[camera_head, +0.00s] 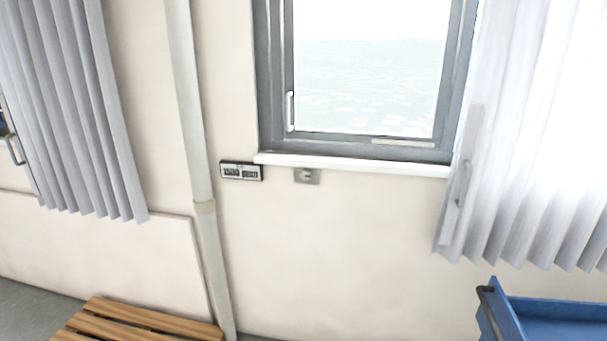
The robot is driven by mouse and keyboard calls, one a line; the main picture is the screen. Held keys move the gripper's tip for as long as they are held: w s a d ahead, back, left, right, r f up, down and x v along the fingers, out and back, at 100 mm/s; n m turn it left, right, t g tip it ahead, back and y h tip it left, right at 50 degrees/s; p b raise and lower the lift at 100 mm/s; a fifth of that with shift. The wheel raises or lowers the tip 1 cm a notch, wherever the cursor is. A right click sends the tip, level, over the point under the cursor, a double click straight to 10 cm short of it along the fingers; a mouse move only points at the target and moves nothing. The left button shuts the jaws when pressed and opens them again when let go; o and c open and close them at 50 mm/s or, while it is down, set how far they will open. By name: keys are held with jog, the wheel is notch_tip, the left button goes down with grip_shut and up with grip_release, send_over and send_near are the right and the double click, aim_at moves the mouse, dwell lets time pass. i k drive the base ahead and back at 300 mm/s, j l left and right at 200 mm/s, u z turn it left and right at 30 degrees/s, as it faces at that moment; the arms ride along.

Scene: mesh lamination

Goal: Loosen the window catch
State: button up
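A grey-framed window (268,80) is set in the cream wall at the upper middle of the head view. A slim white catch handle (290,110) stands upright on the left side of the inner frame. A light bar (403,142) lies along the bottom of the frame, towards the right. The window looks shut, though its top is cut off by the picture edge. My gripper is not in the picture.
A white sill (350,164) runs below the window. Pleated curtains hang at the left (75,110) and right (530,130). A pipe (190,110) runs down the wall. A slatted wooden bench (135,322) and a blue cart (550,318) stand below.

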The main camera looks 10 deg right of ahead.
aim_at(305, 175)
jog(key=i+l+u, duration=0.1)
jog(key=i+u, duration=0.15)
jog(key=u, duration=0.2)
jog(key=i+l+u, duration=0.25)
jog(key=u, duration=0.2)
jog(key=i+l+u, duration=0.2)
jog(key=u, duration=0.25)
jog(key=i+l+u, duration=0.15)
jog(key=l+u, duration=0.3)
jog(key=i+l+u, duration=0.1)
jog(key=l+u, duration=0.65)
jog(key=u, duration=0.15)
jog(key=l+u, duration=0.45)
